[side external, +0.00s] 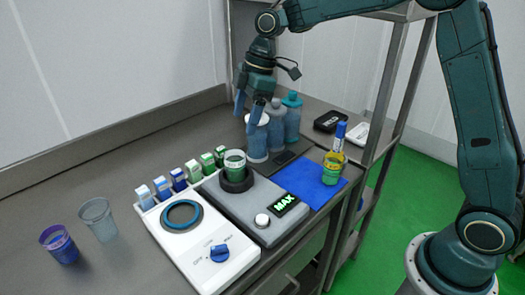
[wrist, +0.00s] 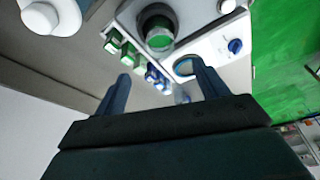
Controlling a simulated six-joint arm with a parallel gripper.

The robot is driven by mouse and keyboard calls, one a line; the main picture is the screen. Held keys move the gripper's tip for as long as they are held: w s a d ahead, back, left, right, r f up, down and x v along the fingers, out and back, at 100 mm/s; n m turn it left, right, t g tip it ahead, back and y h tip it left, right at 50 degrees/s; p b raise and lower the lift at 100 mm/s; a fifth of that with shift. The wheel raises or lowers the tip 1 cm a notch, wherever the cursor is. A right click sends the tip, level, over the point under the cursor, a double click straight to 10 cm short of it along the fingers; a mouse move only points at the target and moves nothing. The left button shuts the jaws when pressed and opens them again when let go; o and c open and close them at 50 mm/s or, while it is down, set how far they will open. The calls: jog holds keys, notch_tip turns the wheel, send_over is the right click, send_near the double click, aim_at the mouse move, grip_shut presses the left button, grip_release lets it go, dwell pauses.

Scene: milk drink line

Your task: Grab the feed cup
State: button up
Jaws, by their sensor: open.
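Several cups are in view, and I cannot tell which is the feed cup. A green cup (side external: 235,160) stands upright in a dark ring holder on the grey machine (side external: 252,203); it also shows in the wrist view (wrist: 158,27). A purple cup (side external: 60,246) and a clear grey cup (side external: 99,222) stand on the counter at the left. A small green and yellow cup (side external: 331,171) stands on the blue mat (side external: 300,178). My gripper (side external: 247,113) is open and empty, at the blue bottles, above and behind the green cup. In the wrist view its fingers (wrist: 162,75) are apart.
Blue bottles (side external: 276,128) stand close by my gripper; whether it touches one is unclear. A white device (side external: 190,240) with a ring and blue knob is in front, with several small cartons (side external: 178,180) behind it. A blue marker (side external: 338,137) stands by the mat. The left counter is mostly clear.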

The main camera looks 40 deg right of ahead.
jog(key=shift+f, duration=0.1)
send_near(228, 179)
jog(key=shift+w+d+f, duration=0.25)
jog(key=shift+w+d, duration=0.05)
jog(key=shift+d, duration=0.05)
dwell(0.3)
jog(key=shift+x, duration=2.55)
jog(key=c, duration=1.3)
jog(key=shift+r, duration=0.2)
